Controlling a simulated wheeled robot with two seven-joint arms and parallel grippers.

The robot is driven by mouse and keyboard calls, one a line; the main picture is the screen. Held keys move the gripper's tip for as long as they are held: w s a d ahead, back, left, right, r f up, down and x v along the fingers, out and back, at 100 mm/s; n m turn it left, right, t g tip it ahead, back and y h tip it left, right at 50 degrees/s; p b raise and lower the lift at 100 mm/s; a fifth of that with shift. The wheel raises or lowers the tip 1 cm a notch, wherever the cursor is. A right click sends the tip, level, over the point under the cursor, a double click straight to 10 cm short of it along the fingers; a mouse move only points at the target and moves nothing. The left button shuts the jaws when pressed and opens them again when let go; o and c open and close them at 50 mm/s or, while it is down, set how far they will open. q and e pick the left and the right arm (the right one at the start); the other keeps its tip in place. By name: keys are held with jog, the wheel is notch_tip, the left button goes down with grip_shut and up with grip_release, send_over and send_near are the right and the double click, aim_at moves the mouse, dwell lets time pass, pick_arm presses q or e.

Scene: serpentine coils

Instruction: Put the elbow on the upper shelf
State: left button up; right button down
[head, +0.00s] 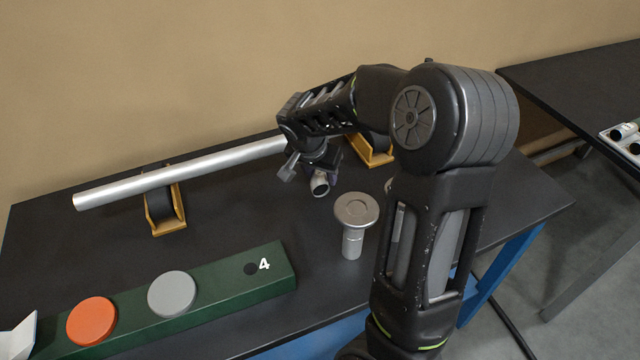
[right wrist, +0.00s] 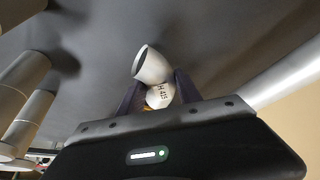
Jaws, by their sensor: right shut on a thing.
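The elbow (head: 320,184) is a short, bent, light-metal pipe piece with an open end, low over the dark table. My right gripper (head: 318,165) is shut on it, pointing down. In the right wrist view the elbow (right wrist: 152,67) sits between the two dark fingers of my right gripper (right wrist: 158,90), its round opening toward the table and dark lettering on its side. Whether it touches the table I cannot tell. No upper shelf can be made out.
A long silver pipe (head: 185,177) lies on yellow roller stands (head: 163,208) behind. A flanged metal post (head: 355,215) stands close to the right. A green block (head: 225,298) with an orange disc (head: 92,320) and a grey disc (head: 172,293) lies in front. Another table (head: 590,85) stands right.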

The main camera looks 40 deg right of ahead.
jog(key=shift+f, duration=1.85)
jog(key=shift+f, duration=0.2)
jog(key=c, duration=0.8)
grip_release()
jog(key=shift+c, duration=0.2)
jog(key=shift+r, duration=0.1)
jog(key=shift+r+p, duration=0.2)
jog(key=shift+p, duration=0.1)
jog(key=b+v, duration=0.1)
jog(key=v, duration=1.1)
jog(key=shift+f, duration=0.1)
